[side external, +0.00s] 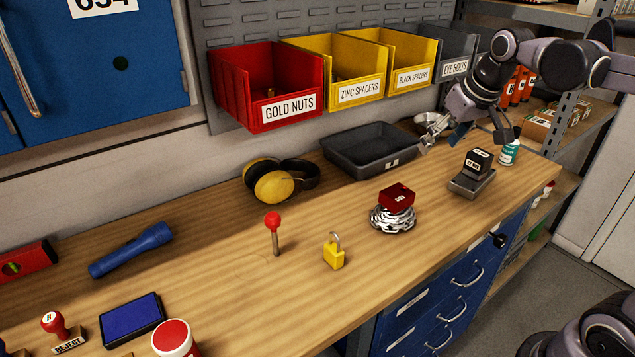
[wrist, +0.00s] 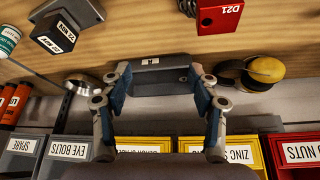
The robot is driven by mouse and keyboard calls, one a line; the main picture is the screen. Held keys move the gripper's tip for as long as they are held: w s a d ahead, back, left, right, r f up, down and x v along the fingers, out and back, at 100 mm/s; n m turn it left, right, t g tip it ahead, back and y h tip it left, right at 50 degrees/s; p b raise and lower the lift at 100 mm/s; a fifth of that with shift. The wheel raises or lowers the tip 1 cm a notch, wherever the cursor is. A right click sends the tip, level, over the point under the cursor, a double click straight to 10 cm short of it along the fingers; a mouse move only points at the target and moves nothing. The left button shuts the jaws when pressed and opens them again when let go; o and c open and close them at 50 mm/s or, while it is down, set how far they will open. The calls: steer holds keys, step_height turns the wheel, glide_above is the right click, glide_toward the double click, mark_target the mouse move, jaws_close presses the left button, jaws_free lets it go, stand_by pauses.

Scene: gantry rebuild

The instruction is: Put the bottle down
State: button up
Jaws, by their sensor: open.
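A small bottle (side external: 509,153) with a teal and white label stands upright on the workbench's far right end, behind a black box. In the wrist view the bottle (wrist: 8,38) is at the upper left edge, partly cut off and well outside my fingers. My gripper (side external: 468,138) is in the air over the back right of the bench, left of the bottle and apart from it. In the wrist view my gripper (wrist: 158,85) has its fingers spread wide with nothing held between them; the dark tray lies beyond them.
A black tray (side external: 338,158) sits by the wall below labelled bins. A black box (side external: 479,159) rests on a grey block (side external: 472,184), near the bottle. A red box (side external: 397,196) sits on a coiled chain (side external: 393,218). Bare wood lies between the padlock (side external: 333,255) and chain.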

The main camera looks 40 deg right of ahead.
steer(key=s+a+f+n+t, duration=0.1)
steer(key=s+a+f, duration=0.3)
steer(key=a+f, duration=0.1)
steer(key=s+a+f+n+t+y, duration=0.1)
steer(key=s+a+f, duration=0.3)
steer(key=s+f, duration=0.1)
steer(key=shift+a, duration=0.35)
